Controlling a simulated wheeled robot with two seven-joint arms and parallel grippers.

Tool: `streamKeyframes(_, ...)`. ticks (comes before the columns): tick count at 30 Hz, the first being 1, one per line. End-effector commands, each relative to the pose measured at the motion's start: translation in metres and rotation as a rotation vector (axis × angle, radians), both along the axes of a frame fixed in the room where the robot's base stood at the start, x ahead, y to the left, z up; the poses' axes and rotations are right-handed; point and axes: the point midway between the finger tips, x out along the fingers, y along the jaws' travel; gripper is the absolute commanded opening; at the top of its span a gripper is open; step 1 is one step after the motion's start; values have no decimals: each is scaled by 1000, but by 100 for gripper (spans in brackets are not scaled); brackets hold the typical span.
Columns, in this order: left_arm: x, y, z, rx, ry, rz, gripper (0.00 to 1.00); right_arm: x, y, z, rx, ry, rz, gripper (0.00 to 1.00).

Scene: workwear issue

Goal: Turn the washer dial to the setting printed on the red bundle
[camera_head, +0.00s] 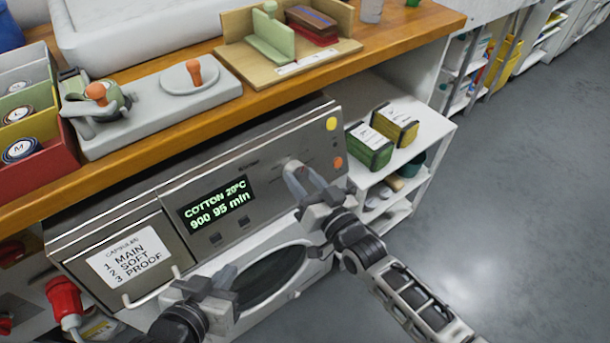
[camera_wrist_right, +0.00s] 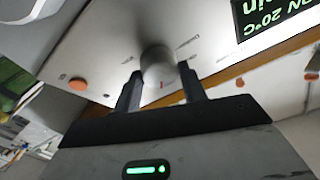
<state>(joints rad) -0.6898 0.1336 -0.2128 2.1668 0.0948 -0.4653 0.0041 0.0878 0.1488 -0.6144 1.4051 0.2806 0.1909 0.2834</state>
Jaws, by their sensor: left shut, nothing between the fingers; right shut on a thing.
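The washer's dial (camera_wrist_right: 158,66) is a round pale knob on the grey control panel (camera_head: 262,160). My right gripper (camera_head: 290,170) is shut on the dial, with one finger on each side of it in the right wrist view (camera_wrist_right: 160,85). The washer display (camera_head: 217,203) reads COTTON 20°C, 900, 95 min. My left gripper (camera_head: 226,276) is shut and empty in front of the washer's lower front, left of the round door. A dark red-brown block (camera_head: 312,20) in the wooden stand may be the red bundle. No print on it is readable.
A panel card (camera_head: 130,257) lists capsules: 1 main, 2 soft, 3 proof. Green (camera_head: 369,146) and yellow (camera_head: 396,123) labelled bundles sit on the white shelf at right. The wooden counter (camera_head: 190,145) overhangs the washer. Open floor (camera_head: 500,200) lies to the right.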

Motion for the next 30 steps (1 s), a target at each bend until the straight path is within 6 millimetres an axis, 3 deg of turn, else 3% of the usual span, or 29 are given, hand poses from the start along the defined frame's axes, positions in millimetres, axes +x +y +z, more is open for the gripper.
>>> streamKeyframes(12,2,2,5,16,1,-3,0,-1,1,0,140,103,-55,19)
streamKeyframes(27,0,2,3,20,8,-6,0,-1,1,-1,155,114,-61,19)
streamKeyframes(28,0,2,3,20,8,-6,0,-1,1,-1,155,114,-61,44)
streamKeyframes(30,-1,2,3,20,8,-6,0,-1,1,0,155,114,-61,63)
